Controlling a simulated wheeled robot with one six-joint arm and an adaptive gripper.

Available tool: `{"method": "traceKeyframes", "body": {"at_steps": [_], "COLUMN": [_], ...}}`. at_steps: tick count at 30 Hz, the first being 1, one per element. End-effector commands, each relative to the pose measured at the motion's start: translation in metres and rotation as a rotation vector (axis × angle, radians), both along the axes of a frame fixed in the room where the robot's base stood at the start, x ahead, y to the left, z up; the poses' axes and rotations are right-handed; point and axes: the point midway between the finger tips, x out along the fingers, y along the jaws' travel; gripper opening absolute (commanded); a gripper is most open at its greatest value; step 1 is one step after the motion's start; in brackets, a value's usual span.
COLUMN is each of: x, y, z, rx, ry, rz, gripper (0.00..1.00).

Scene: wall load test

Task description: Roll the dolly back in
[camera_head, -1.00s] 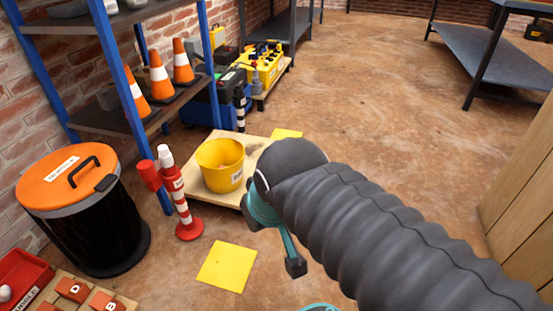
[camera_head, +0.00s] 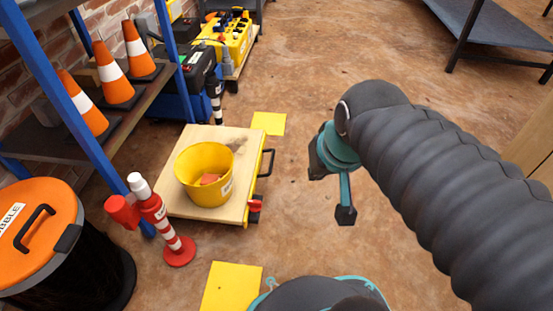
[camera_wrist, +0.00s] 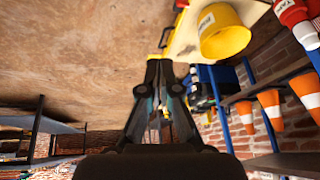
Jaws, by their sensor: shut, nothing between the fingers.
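The dolly (camera_head: 216,140) is a flat wooden platform with a black handle (camera_head: 267,163) on its right side and a red part (camera_head: 255,205) at its near right corner. A yellow bucket (camera_head: 190,183) with reddish pieces inside stands upright on it. Yellow floor markers lie near its far right corner (camera_head: 269,123) and in front of it (camera_head: 232,288). My gripper (camera_head: 332,195) is shut and empty, to the right of the handle and apart from it. The wrist view shows the closed fingers (camera_wrist: 160,72), with the bucket (camera_wrist: 222,35) and dolly beyond.
A blue-posted shelf with orange cones (camera_head: 114,80) stands left of the dolly. A red and white post (camera_head: 165,225) and an orange-lidded bin (camera_head: 40,230) stand at the near left. Yellow equipment (camera_head: 228,40) sits behind. Floor right of the dolly is open.

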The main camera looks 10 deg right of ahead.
Motion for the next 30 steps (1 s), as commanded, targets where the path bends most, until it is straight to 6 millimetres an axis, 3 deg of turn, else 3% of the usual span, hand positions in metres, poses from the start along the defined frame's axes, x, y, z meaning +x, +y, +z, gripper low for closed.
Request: {"method": "traceKeyframes", "body": {"at_steps": [7,14,23,30], "x": [0.067,0.133,0.219,0.282], "y": [0.009,0.016,0.018,0.013], "z": [0.006,-0.008,-0.051,-0.106], "rx": [0.181,0.347,0.550,0.701], "ry": [0.123,0.238,0.388,0.508], "rz": [-0.172,-0.347,-0.591,-0.804], "gripper": [0.00,0.00,0.00,0.00]}}
